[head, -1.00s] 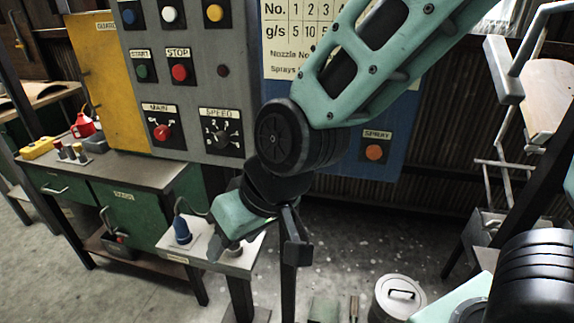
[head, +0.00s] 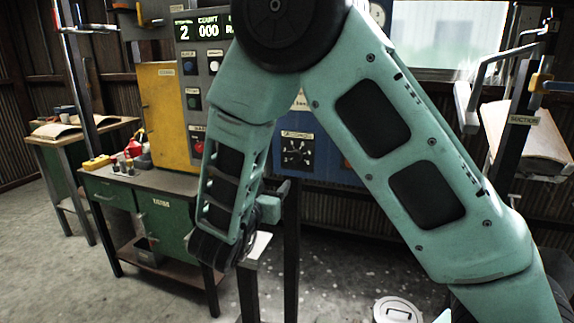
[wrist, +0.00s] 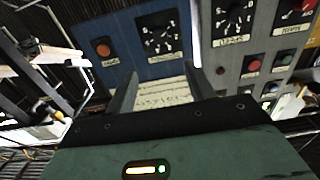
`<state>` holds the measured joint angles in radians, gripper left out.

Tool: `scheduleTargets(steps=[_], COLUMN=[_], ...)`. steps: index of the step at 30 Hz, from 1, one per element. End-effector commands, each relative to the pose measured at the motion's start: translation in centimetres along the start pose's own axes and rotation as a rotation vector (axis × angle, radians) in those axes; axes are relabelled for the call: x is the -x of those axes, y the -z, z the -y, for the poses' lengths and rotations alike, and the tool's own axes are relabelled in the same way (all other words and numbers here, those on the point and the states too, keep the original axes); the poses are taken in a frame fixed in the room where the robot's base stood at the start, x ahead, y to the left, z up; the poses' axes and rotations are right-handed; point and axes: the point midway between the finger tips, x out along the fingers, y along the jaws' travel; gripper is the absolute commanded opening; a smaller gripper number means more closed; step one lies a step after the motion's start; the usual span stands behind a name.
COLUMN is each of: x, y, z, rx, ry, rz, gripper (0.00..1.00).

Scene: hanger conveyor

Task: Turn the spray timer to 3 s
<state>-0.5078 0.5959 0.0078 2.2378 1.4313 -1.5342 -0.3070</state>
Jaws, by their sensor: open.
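The spray timer (head: 297,152) is a black square dial with white marks on the blue panel, right of my forearm in the head view. The same kind of dial (wrist: 160,33) shows on the blue panel in the wrist view, where the picture is turned over. Its pointer setting is too small to read. My gripper (wrist: 160,70) is open and empty, its two dark fingers below the dial in the wrist view and apart from it. In the head view the gripper is mostly hidden by my arm.
An orange button (wrist: 103,49) is beside the dial. A grey control panel (head: 214,85) with buttons stands left of the blue panel. A green workbench (head: 160,215) is at the left. A lidded metal can (head: 398,311) stands on the floor.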

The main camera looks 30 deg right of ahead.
Motion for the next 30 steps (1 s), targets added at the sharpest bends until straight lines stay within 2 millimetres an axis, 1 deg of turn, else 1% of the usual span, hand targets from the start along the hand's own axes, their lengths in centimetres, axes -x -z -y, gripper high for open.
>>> scheduleTargets(steps=[5, 18, 21, 25, 30], x=[-2.6, -11.8, -13.6, -15.4, -16.7], y=[0.2, 0.2, 0.1, 0.1, 0.0], z=[-0.1, 0.0, 0.0, 0.1, 0.1], rx=[0.0, -0.001, -0.002, -0.001, -0.002], ry=[-0.003, 0.0, 0.001, 0.002, 0.004], rz=[0.0, 0.002, 0.003, 0.003, 0.002], gripper=[0.54, 0.54, 0.54, 0.54, 0.54])
